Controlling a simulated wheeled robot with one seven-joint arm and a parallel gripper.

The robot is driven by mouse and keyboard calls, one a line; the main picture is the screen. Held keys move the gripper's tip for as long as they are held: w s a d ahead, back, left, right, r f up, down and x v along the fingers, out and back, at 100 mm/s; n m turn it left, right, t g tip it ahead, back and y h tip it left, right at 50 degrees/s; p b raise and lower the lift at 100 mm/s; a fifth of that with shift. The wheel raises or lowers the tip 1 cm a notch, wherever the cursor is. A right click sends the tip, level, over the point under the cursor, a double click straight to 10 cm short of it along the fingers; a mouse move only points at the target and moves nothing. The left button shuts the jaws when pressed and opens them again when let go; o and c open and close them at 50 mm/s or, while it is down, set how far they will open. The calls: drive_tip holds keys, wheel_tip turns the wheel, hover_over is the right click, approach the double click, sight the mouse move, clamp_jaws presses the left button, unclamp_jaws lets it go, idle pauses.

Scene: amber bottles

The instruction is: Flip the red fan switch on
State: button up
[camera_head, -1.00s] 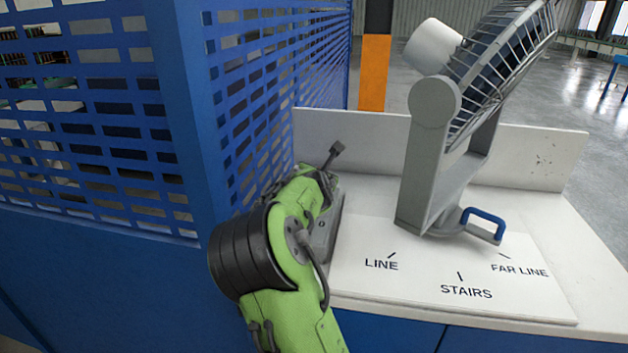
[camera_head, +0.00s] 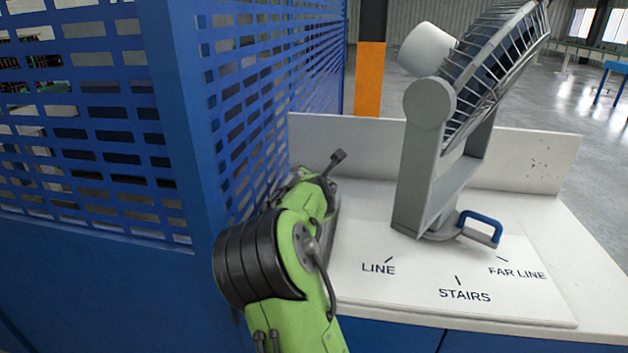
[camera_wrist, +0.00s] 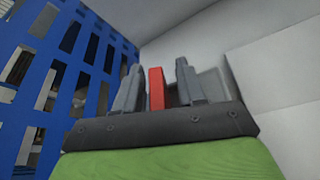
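The red switch (camera_wrist: 156,88) shows in the wrist view as an upright red bar between my two fingers. My gripper (camera_wrist: 157,80) is open, with one grey finger on each side of the switch and a visible gap on both sides. I cannot tell how deep the switch sits between the fingers. In the head view my green arm hides the switch and my fingertips. The grey fan (camera_head: 425,150) stands on the white counter, its round cage tilted up to the right.
A blue slotted partition (camera_head: 270,90) rises close on the left of my arm. The white counter (camera_head: 560,235) has a low back wall (camera_head: 345,145). A flat board (camera_head: 400,300) marked LINE, STAIRS and FAR LINE lies before the fan, whose base has a blue handle (camera_head: 482,217).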

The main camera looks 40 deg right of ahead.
drive_tip(key=shift+a, duration=0.1)
drive_tip(key=p+v, duration=0.1)
drive_tip(key=v, duration=1.4)
drive_tip(key=shift+s+a+p, duration=0.15)
drive_tip(key=shift+s+p, duration=0.1)
drive_tip(key=shift+p, duration=0.05)
drive_tip(key=shift+r, duration=0.1)
